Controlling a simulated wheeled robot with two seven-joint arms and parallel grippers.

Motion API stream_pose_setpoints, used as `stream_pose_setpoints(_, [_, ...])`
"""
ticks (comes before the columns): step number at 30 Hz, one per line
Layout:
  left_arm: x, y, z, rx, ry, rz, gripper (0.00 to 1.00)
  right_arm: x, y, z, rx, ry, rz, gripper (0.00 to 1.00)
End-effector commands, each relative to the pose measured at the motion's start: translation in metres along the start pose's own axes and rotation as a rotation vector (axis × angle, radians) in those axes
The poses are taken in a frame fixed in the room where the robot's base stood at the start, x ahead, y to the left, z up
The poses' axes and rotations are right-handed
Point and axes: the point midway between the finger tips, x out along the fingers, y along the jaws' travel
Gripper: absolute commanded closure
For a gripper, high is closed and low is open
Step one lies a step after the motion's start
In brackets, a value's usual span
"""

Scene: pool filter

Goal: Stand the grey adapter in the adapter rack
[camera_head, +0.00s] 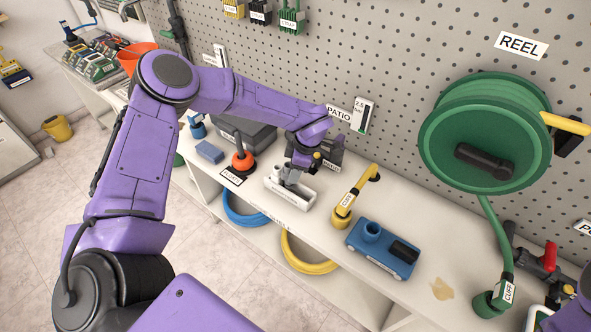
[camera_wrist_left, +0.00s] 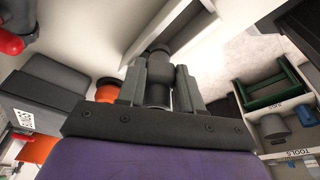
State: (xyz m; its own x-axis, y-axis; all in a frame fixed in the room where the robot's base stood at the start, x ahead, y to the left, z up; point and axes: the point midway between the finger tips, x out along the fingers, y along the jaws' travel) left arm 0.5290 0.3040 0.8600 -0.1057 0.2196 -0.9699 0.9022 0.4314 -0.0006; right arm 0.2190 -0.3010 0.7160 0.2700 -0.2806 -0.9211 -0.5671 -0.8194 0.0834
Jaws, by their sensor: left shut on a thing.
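My left gripper (camera_head: 291,178) is above the white rack (camera_head: 275,190) on the bench and points down at it. In the left wrist view my left gripper (camera_wrist_left: 156,85) is shut on the grey adapter (camera_wrist_left: 158,72), a short stepped cylinder between the two fingers. The adapter's far end is close to the white rack (camera_wrist_left: 140,45), which has a grey recess in its top. I cannot tell whether the adapter touches the rack or is inside it. In the head view the gripper mostly hides the adapter. My right gripper is not in view; only a bit of purple arm shows at lower right.
A yellow cuff fitting (camera_head: 343,214) and a blue box (camera_head: 381,249) stand right of the rack. An orange float (camera_head: 242,160) and a dark case (camera_head: 246,132) are to its left. A green hose reel (camera_head: 485,135) hangs on the pegboard at right.

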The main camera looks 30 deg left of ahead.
Motion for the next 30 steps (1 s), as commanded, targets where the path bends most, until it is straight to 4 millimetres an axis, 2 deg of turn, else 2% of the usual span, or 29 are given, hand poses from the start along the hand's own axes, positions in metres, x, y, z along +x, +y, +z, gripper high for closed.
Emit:
stream_pose_setpoints(22, [0.014, 0.000, 0.004, 0.001, 0.000, 0.001, 1.00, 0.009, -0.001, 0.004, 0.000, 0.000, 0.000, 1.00])
stream_pose_setpoints(30, [0.006, 0.000, 0.001, 0.000, 0.000, -0.001, 1.00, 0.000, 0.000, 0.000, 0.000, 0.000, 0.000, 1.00])
